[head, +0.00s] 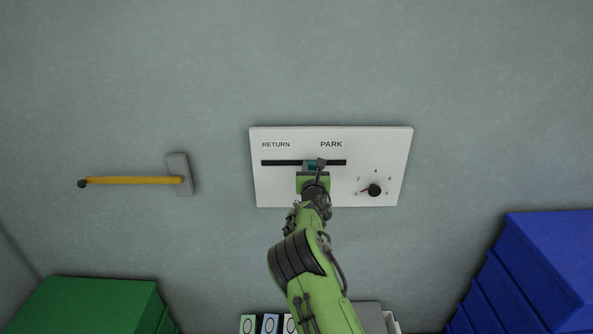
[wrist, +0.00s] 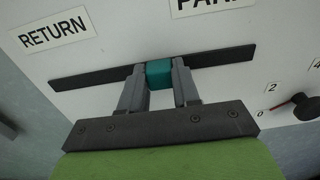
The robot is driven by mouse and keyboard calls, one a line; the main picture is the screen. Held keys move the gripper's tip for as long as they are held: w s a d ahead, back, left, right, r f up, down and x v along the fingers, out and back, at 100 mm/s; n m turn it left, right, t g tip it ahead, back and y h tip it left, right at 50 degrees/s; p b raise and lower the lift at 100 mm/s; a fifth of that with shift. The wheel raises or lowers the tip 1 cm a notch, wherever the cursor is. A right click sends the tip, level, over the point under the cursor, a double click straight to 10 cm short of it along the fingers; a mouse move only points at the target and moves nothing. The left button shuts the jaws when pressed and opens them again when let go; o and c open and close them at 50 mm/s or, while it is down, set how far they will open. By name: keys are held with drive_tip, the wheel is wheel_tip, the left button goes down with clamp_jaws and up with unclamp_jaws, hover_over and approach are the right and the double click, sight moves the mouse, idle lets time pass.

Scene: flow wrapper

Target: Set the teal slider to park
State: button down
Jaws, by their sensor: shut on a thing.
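The teal slider (wrist: 159,75) sits on a black horizontal slot (wrist: 100,77) in a white panel (head: 335,138). In the head view the slot runs from below the RETURN label (head: 276,144) to just past the PARK label (head: 331,144). The slider (head: 312,164) is between the labels, right of the slot's middle and a little left of below PARK. My gripper (wrist: 160,88) is shut on the slider, one finger on each side. In the head view my gripper (head: 314,170) hides part of the slider.
A dial (head: 374,190) with a black knob and numbers is at the panel's lower right, close to my gripper. A hammer-like tool (head: 135,180) is on the wall at left. Green boxes (head: 90,300) and blue boxes (head: 550,260) stand at the lower corners.

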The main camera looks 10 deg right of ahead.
sight(331, 162)
drive_tip(key=d, duration=0.3)
drive_tip(key=s+d, duration=0.1)
drive_tip(key=d, duration=0.2)
drive_tip(key=shift+s+d, duration=0.15)
drive_tip(key=shift+d, duration=0.1)
drive_tip(key=shift+a, duration=0.1)
drive_tip(key=c, duration=0.8)
unclamp_jaws()
drive_tip(key=shift+d, duration=0.2)
drive_tip(key=shift+s+a, duration=0.1)
drive_tip(key=shift+a, duration=0.05)
drive_tip(key=shift+s+a, duration=0.1)
drive_tip(key=shift+s, duration=0.15)
drive_tip(key=s+a, duration=0.2)
drive_tip(key=s, duration=1.2)
drive_tip(key=shift+s+a, duration=0.4)
drive_tip(key=shift+b, duration=0.3)
